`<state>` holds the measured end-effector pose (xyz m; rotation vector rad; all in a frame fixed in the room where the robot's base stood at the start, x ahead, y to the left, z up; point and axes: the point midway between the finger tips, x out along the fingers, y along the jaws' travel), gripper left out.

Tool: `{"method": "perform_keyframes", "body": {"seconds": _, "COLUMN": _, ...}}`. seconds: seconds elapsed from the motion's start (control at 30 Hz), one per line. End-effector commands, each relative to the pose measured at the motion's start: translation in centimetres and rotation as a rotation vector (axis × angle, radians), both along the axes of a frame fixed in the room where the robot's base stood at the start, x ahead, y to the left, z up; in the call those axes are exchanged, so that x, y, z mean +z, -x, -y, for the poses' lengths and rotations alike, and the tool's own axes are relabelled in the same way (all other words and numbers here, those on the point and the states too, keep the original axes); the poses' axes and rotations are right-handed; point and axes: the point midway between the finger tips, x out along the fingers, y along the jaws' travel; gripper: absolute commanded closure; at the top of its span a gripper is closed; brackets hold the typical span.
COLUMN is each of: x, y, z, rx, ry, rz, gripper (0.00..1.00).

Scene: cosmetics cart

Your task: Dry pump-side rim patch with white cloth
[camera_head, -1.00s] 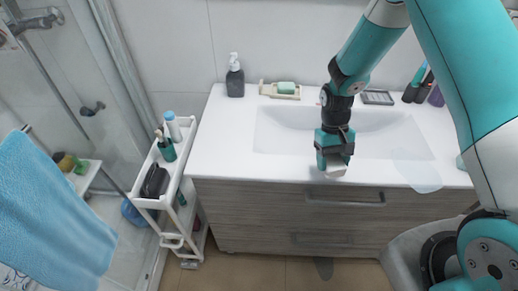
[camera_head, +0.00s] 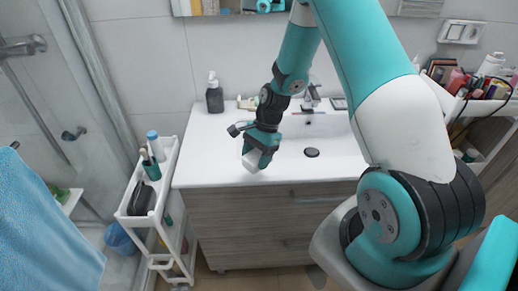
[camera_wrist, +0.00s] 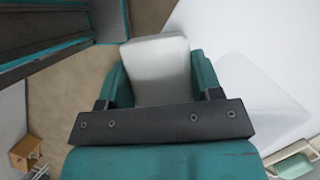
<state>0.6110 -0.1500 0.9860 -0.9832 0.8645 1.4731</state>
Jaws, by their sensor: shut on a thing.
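My gripper (camera_head: 259,154) is shut on the white cloth (camera_head: 250,163), a small pale block-like pad. The cloth is over the front left part of the white washbasin counter (camera_head: 205,150); I cannot tell whether it touches. In the wrist view the cloth (camera_wrist: 158,70) sits between the teal fingers. The dark pump bottle (camera_head: 214,97) with a white top stands upright at the counter's back left, apart from my gripper. I cannot make out a wet patch on the pump-side rim; my gripper and arm cover part of the basin and counter.
A soap dish (camera_head: 246,104) stands right of the pump bottle, partly behind my arm. A white cart (camera_head: 137,219) with bottles stands left of the counter. A blue towel (camera_head: 45,235) hangs at the left. A crowded shelf (camera_head: 485,105) is at the right. The counter's left end is clear.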

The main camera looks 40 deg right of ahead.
Motion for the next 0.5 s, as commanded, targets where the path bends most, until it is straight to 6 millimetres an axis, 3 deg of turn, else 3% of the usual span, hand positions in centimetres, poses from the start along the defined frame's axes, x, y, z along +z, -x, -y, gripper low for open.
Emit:
{"method": "perform_keyframes", "body": {"seconds": 0.1, "x": 0.7, "y": -0.6, "z": 1.3, "rx": -0.331, "ry": 0.0, "rz": 0.001, "gripper": 0.6}}
{"method": "perform_keyframes", "body": {"seconds": 0.2, "x": 1.3, "y": -1.0, "z": 2.0, "rx": -0.534, "ry": 0.0, "rz": 0.001, "gripper": 0.6}}
{"method": "perform_keyframes", "body": {"seconds": 0.33, "x": 1.6, "y": -1.2, "z": 2.5, "rx": -0.678, "ry": 0.002, "rz": -0.002, "gripper": 0.6}}
{"method": "perform_keyframes", "body": {"seconds": 0.5, "x": 1.0, "y": -1.3, "z": 2.6, "rx": -0.722, "ry": 0.002, "rz": -0.005, "gripper": 0.6}}
